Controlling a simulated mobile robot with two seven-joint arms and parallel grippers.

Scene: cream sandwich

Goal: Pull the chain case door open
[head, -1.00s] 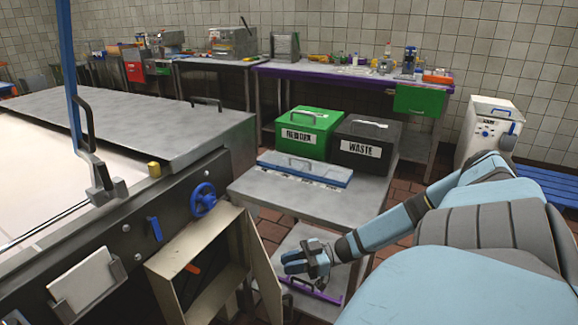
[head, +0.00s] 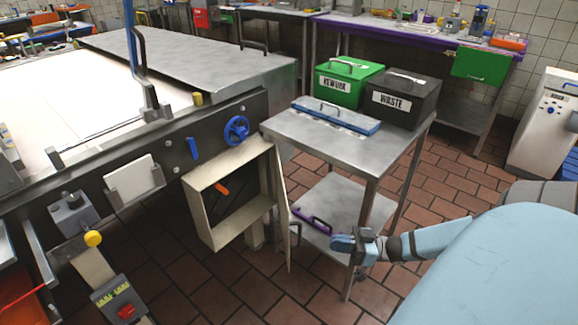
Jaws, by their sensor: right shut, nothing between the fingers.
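The chain case (head: 205,196) is a beige box on the front side of the long machine, below the blue handwheel. Its door (head: 281,205) stands swung open on the right side and is seen nearly edge-on, with a small handle (head: 296,233) on its outer face. Inside the dark case an orange part (head: 222,189) shows. My right gripper (head: 341,243) is shut and empty. It is to the right of the door, apart from it in the picture, in front of the steel table's lower shelf. My left gripper is not in view.
A steel table (head: 350,148) stands right of the case, its front leg close to my right gripper. It bears a green REWORK box (head: 347,88), a black WASTE box (head: 397,104) and a blue-lidded tray (head: 336,114). Tiled floor (head: 265,290) in front is clear.

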